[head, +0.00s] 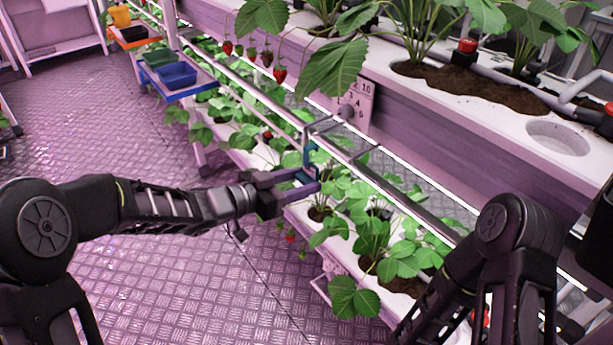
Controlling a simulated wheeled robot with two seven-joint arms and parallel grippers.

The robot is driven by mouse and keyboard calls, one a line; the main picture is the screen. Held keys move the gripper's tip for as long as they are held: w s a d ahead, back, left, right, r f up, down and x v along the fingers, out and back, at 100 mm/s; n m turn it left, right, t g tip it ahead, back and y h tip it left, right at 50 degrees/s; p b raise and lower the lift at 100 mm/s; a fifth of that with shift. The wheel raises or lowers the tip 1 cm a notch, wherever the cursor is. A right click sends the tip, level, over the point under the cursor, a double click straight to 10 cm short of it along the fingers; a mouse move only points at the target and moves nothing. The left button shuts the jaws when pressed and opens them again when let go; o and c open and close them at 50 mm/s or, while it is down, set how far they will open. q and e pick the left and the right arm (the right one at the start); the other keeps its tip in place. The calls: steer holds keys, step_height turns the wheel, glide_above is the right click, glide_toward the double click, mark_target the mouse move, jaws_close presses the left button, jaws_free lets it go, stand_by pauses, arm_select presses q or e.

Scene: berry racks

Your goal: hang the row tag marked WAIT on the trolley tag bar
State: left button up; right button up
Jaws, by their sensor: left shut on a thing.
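My left gripper (308,183) is at the middle of the view, beside the rail of the near berry rack. It is shut on a small blue hooked piece (309,155), which looks like a tag seen nearly edge-on. No lettering on it can be read, so I cannot tell if it is marked WAIT. Its upper end is close to the metal rail (285,118); I cannot tell if they touch. My right arm comes in at the lower right, and its gripper does not show. I cannot make out a trolley tag bar.
Strawberry plants (375,230) grow in a low white trough below the rail. An upper trough (440,100) with plants and a pale numbered plate (350,104) is behind.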

arm_select(q)
steer(key=shift+s+a, duration=0.45)
steer(key=shift+a, duration=0.1)
steer(key=shift+a, duration=0.1)
steer(key=a+r+n+t+y, duration=0.2)
steer(key=a+n+t+y, duration=0.1)
steer(key=a, duration=0.6)
steer(key=s+a+r+n+t+y, duration=0.1)
steer(key=a+n+t+y, duration=0.2)
steer(key=a, duration=0.6)
steer(key=shift+r+n+y, duration=0.35)
steer(key=shift+n+y, duration=0.35)
steer(key=shift+y, duration=0.4)
